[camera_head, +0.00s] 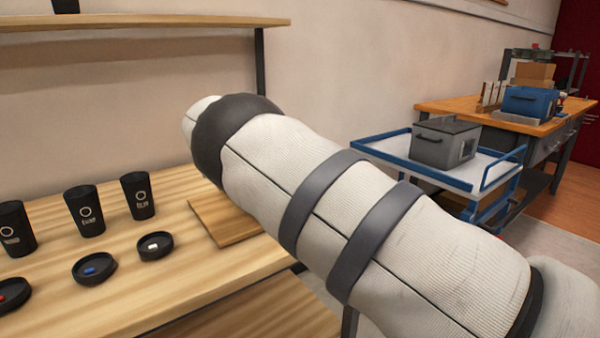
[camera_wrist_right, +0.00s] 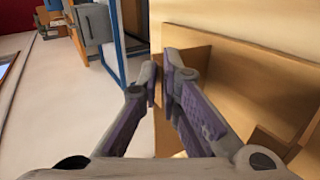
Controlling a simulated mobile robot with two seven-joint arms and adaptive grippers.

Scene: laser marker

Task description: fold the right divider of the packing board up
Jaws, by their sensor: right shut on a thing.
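The packing board (camera_head: 225,222) is a light wooden panel at the right end of the table in the head view, mostly hidden behind my right arm. In the right wrist view, brown wooden panels fill the right side. One of them, the divider (camera_wrist_right: 205,60), stands out at the fingertips. My right gripper (camera_wrist_right: 166,78) is nearly closed with its fingertips on the divider's edge. How deep the grip reaches cannot be told. My right gripper is hidden in the head view. My left gripper is in neither view.
Several black cups (camera_head: 85,210) and black lids (camera_head: 95,268) with coloured pieces stand left of the board. A wooden shelf (camera_head: 140,24) hangs above. A blue-railed cart (camera_head: 400,158) with a grey box (camera_head: 445,142) stands at right, before a workbench.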

